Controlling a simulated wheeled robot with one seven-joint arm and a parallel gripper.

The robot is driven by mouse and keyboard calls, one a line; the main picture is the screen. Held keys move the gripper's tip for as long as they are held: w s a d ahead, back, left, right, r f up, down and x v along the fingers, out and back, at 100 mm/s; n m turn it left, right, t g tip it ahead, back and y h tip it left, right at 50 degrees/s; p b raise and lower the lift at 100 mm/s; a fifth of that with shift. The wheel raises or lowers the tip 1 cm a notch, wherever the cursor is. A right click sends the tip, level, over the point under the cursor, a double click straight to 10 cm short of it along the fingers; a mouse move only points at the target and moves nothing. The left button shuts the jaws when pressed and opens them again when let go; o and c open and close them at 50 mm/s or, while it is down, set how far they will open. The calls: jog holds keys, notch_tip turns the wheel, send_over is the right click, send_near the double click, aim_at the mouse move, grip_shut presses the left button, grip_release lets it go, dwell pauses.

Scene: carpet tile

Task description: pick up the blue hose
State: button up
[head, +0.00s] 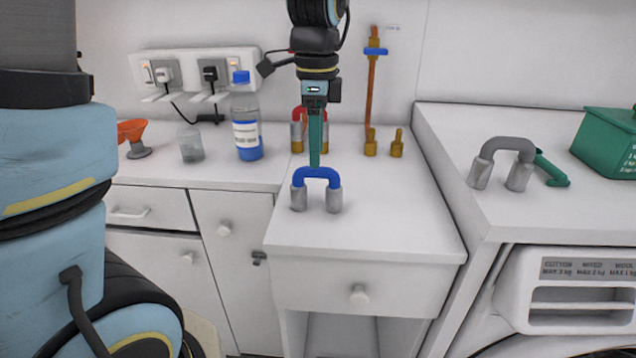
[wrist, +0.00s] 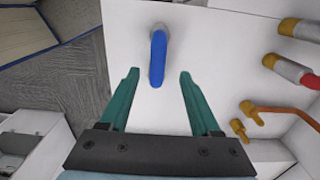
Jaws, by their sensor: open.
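The blue hose (head: 317,175) is a short upside-down U with grey metal ends, standing on the white counter near its front. In the wrist view the blue hose (wrist: 158,58) is seen from above, just beyond the fingertips and in line with the gap between them. My gripper (head: 314,165) points down right behind the hose in the head view, where its green fingers overlap into one. In the wrist view my gripper (wrist: 159,73) is open, with nothing between its fingers. I cannot tell the exact height of the fingertips over the hose.
A red hose (head: 303,112) stands behind, beside brass fittings and a copper pipe (head: 371,90). A bottle (head: 247,135), a glass beaker (head: 190,145) and an orange funnel (head: 132,132) are left. A grey hose (head: 507,146) and green box (head: 608,142) are right. The counter front is clear.

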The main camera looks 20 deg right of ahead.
aim_at(316, 181)
notch_tip(316, 181, down, 4)
jog(key=shift+f+p, duration=0.25)
jog(key=shift+p, duration=0.05)
jog(key=shift+s+a+f+p, duration=0.15)
jog(key=shift+f+p, duration=0.8)
jog(key=shift+f, duration=1.8)
grip_shut()
